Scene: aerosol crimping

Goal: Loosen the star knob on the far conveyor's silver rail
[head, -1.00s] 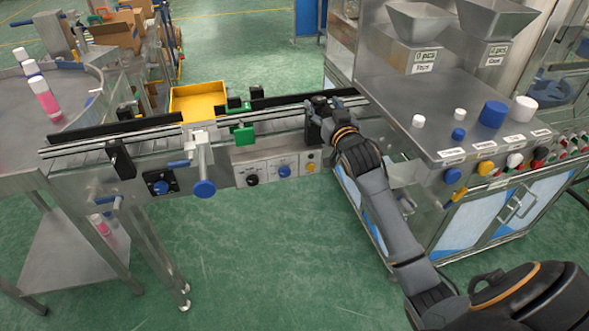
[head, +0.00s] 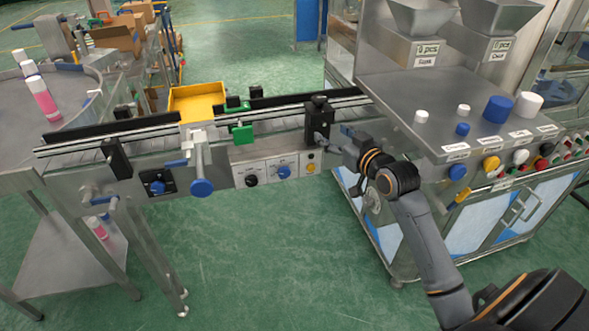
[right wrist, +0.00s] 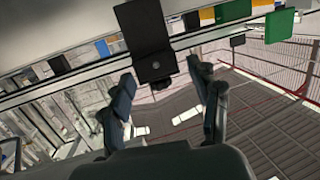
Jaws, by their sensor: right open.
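The conveyor's silver rail (head: 272,113) runs across the middle of the head view. A black clamp block (head: 318,122) sits on its right part, with a dark knob (head: 319,99) on top; I cannot make out a star shape. My right gripper (head: 334,146) is open, just right of and below this block. In the right wrist view the dark block (right wrist: 147,40) hangs above and between the spread fingers of my right gripper (right wrist: 166,92), with nothing held between them. My left gripper is not in view.
A second black block (head: 116,158) and a blue-ended handle (head: 201,187) stick out of the conveyor front. A control panel (head: 267,171) lies left of my gripper. The steel cabinet (head: 450,110) with caps and hoppers stands close on the right. A yellow tray (head: 197,101) is behind.

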